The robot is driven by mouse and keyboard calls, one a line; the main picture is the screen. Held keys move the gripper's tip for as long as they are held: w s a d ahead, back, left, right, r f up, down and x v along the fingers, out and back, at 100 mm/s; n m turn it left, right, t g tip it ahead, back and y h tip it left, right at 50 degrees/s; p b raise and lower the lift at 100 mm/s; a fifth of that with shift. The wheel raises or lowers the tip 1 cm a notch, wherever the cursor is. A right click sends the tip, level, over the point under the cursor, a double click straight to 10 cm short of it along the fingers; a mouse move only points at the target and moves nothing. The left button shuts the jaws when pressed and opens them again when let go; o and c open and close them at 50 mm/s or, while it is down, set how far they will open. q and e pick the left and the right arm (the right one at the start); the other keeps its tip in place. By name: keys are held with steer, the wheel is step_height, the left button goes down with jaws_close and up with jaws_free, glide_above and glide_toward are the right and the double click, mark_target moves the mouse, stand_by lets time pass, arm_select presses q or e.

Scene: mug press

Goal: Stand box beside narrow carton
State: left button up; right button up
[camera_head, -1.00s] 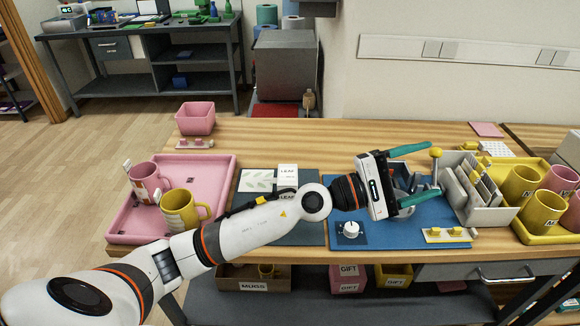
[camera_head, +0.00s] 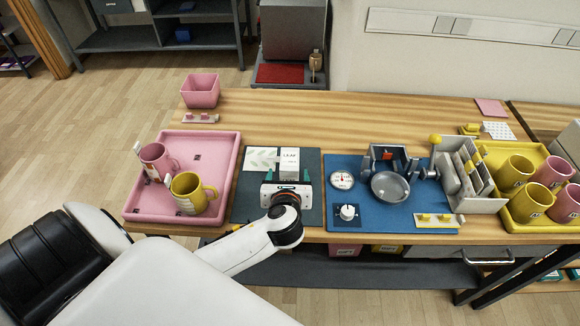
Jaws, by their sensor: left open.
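A white carton marked LEAF (camera_head: 290,157) is at the back of the dark mat (camera_head: 244,203). A flat white piece with a leaf pattern (camera_head: 261,157) lies at its left; I cannot tell which of the two is the narrow carton. My left gripper (camera_head: 286,175) is over the dark mat, its teal fingers apart and pointing toward the back. The fingers are at the near end of the LEAF carton, one to each side. The gripper body hides the near part of the mat, and I cannot tell if the fingers touch the carton. My right gripper is not in view.
A pink tray (camera_head: 135,206) with a pink mug (camera_head: 157,160) and a yellow mug (camera_head: 188,193) is at left. A blue mat (camera_head: 385,216) with a press (camera_head: 390,185) is at right, beside a grey rack (camera_head: 484,204). A pink bowl (camera_head: 201,91) stands behind.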

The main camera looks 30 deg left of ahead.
mark_target(290, 158)
arm_select(q)
steer(key=x, duration=0.3)
steer(key=shift+w+a, duration=0.1)
steer(key=shift+w, duration=0.1)
steer(key=shift+r+p+x, duration=0.1)
steer(key=shift+p+x, duration=0.15)
steer(key=shift+x, duration=1.05)
steer(key=shift+r+p+x, duration=0.15)
steer(key=shift+p+x, duration=0.05)
steer(key=shift+x, duration=1.15)
steer(key=c, duration=1.3)
steer(key=shift+w+r, duration=0.1)
steer(key=shift+r, duration=0.15)
steer(key=shift+c, duration=0.5)
